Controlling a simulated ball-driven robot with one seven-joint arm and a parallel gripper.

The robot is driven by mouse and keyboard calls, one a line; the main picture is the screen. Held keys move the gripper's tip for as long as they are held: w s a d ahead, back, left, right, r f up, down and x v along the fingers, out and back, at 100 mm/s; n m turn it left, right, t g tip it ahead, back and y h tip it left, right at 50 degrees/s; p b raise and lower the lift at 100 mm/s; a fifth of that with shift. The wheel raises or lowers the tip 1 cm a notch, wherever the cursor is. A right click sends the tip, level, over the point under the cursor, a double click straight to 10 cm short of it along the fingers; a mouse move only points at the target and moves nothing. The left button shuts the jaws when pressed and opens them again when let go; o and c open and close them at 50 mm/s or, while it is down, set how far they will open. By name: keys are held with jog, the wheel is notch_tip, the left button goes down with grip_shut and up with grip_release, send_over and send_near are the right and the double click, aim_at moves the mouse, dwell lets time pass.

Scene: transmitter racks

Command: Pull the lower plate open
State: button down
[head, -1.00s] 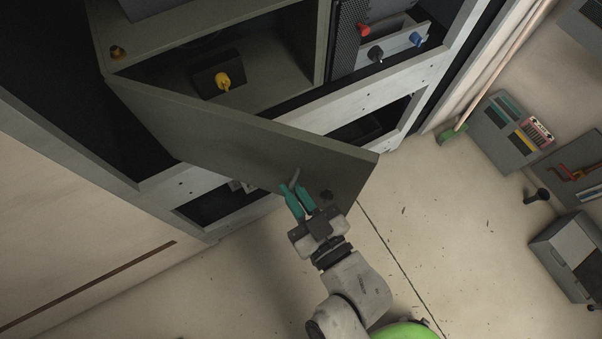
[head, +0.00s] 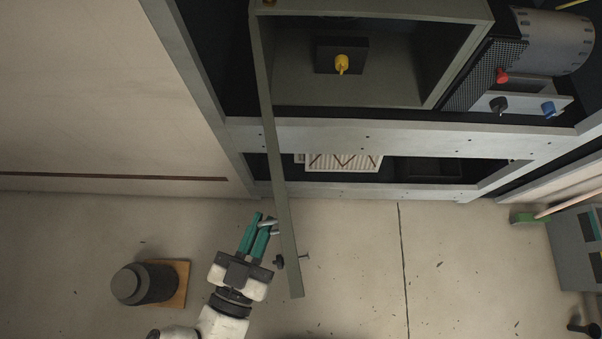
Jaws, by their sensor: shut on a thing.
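The lower plate (head: 283,200) is a grey-green door panel, seen nearly edge-on in the head view. It stands swung out from the rack, hinged at its upper left, with its free end over the floor. Behind it the compartment (head: 400,65) is open, with a yellow knob (head: 341,63) on a dark block inside. My gripper (head: 260,224), with teal fingers, is at the left face of the plate, shut on its small metal handle (head: 268,227). The fingers partly hide the handle. A dark knob (head: 279,262) sits lower on the plate.
A dark cylinder (head: 144,284) on a wooden board stands on the floor left of my gripper. Red (head: 501,76) and blue (head: 548,108) knobs are on the rack at right. A pleated filter (head: 343,162) lies low in the rack. Floor right of the plate is clear.

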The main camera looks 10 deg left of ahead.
jog(key=a+m+g+h+b, duration=0.2)
jog(key=a+m+h+b, duration=0.3)
jog(key=a, duration=1)
jog(key=shift+s+a+f+g+h, duration=0.15)
jog(key=shift+s+a+g+h, duration=0.2)
jog(key=shift+h, duration=1.05)
jog(key=c, duration=1.2)
grip_release()
jog(key=shift+w+d, duration=0.1)
jog(key=shift+s, duration=0.2)
jog(key=b+v, duration=0.3)
jog(key=v, duration=0.7)
jog(key=shift+s+a, duration=0.2)
jog(key=shift+a, duration=0.1)
